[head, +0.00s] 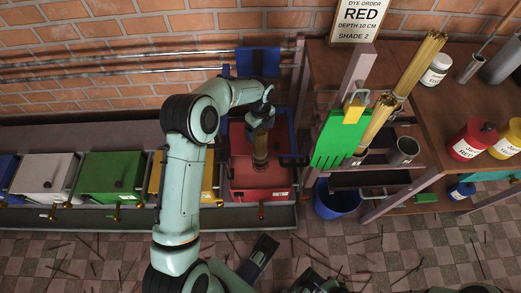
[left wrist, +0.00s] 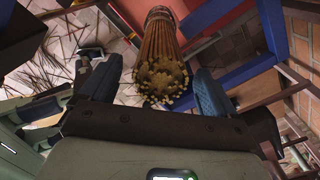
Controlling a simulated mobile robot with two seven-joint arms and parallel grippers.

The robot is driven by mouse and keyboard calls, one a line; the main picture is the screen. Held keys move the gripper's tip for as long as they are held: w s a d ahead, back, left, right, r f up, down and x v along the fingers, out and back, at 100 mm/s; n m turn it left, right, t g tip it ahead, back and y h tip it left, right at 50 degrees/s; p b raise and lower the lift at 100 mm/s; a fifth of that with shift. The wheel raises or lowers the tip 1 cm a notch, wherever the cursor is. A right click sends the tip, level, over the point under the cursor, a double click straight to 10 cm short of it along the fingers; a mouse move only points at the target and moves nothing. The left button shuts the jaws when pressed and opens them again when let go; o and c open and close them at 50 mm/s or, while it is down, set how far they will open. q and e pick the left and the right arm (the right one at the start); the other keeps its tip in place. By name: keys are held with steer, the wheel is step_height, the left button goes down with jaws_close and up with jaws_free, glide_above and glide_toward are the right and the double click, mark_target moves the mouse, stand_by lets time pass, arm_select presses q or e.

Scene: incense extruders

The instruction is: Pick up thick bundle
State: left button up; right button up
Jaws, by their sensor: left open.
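A bundle of brown sticks (head: 260,150) stands about upright at the red vat (head: 262,178) in the head view. My left gripper (head: 263,118) is directly above its upper end. In the left wrist view the round end of the bundle (left wrist: 162,72) faces the camera, between the two blue-padded fingers of my left gripper (left wrist: 157,90). The fingers are open, with a gap visible on the left side; contact on the right is unclear. The bundle's lower end is hidden. Dark parts of what looks like my right gripper (head: 262,256) show at the bottom, jaws unclear.
White (head: 42,173) and green (head: 110,171) vats line the left. A blue bucket (head: 338,203) sits below; sticks litter the floor.

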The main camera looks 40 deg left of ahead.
arm_select(q)
step_height(320, 180, down, 2)
steer(key=shift+r, duration=0.1)
jaws_close()
arm_select(e)
steer(key=shift+w+d+f, duration=0.15)
steer(key=shift+w+f, duration=0.1)
